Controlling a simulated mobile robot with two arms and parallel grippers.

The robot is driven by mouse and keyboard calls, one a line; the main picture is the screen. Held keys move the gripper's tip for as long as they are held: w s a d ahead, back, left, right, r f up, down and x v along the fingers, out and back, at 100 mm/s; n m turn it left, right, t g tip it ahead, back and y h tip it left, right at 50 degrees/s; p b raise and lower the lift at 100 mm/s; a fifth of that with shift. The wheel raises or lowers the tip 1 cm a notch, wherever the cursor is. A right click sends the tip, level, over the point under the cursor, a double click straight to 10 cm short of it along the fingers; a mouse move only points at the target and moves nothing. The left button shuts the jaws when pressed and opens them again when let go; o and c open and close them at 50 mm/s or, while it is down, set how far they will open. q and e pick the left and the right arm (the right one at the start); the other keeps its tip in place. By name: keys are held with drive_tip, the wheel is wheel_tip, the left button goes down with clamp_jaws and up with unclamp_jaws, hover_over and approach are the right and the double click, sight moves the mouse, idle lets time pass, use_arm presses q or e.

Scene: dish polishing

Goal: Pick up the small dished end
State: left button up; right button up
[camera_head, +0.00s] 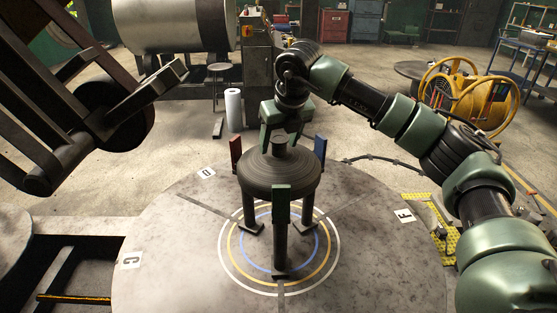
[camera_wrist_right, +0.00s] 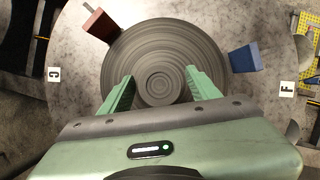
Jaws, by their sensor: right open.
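The small dished end (camera_head: 258,178) is a dark grey round piece with fine rings and a short central knob (camera_head: 281,142). It sits on a three-legged stand with red, blue and green upright blocks around its rim. In the right wrist view, the dished end (camera_wrist_right: 150,45) fills the middle, seen from above. My right gripper (camera_head: 283,130) is over its centre, pointing down. In the right wrist view, the gripper's green fingers (camera_wrist_right: 160,88) are apart, one on each side of the knob. Contact cannot be told. My left gripper is not clearly seen.
The stand rests on a round grey table (camera_head: 170,230) with coloured rings and lettered labels. A dark metal frame (camera_head: 110,110) reaches in at upper left. A yellow reel (camera_head: 470,95) stands at right, beyond my right arm. The table's left side is clear.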

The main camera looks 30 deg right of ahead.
drive_tip(key=shift+w+f, duration=0.1)
drive_tip(key=shift+f, duration=0.2)
clamp_jaws()
drive_tip(key=shift+r, duration=0.15)
